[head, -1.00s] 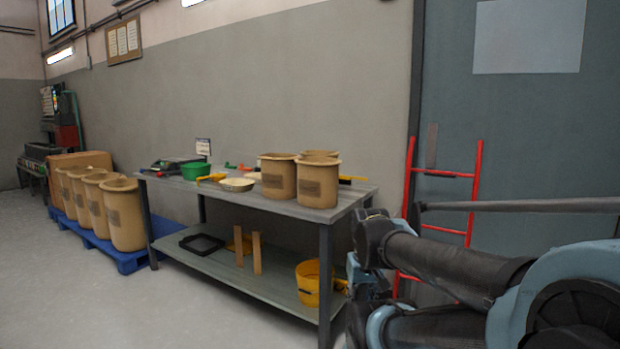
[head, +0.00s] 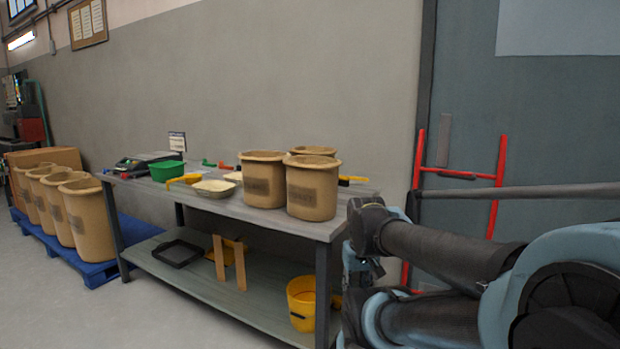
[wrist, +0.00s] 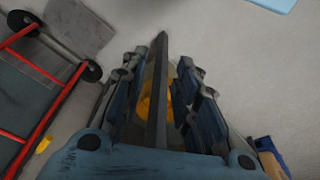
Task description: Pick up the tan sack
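Several tan sacks show in the head view, shaped like round, open-topped tubs with a dark printed patch. Three stand upright together on the bench's right half: a front right sack (head: 312,190), a left sack (head: 263,182) and one partly hidden behind (head: 312,151). More tan sacks (head: 86,220) stand in a row on a blue pallet at left. My gripper (wrist: 161,65) points downward in the wrist view, its fingers apart. A dark bar shows between or beyond them; I cannot tell its depth. No sack is between the fingers. In the head view my arm is right of the bench.
The bench (head: 220,207) also holds a green tub (head: 166,171) and a shallow bowl (head: 214,187). A yellow bucket (head: 302,303) and wooden strips (head: 229,262) are on its lower shelf. A red hand truck (head: 497,185) stands at right. Floor at left front is clear.

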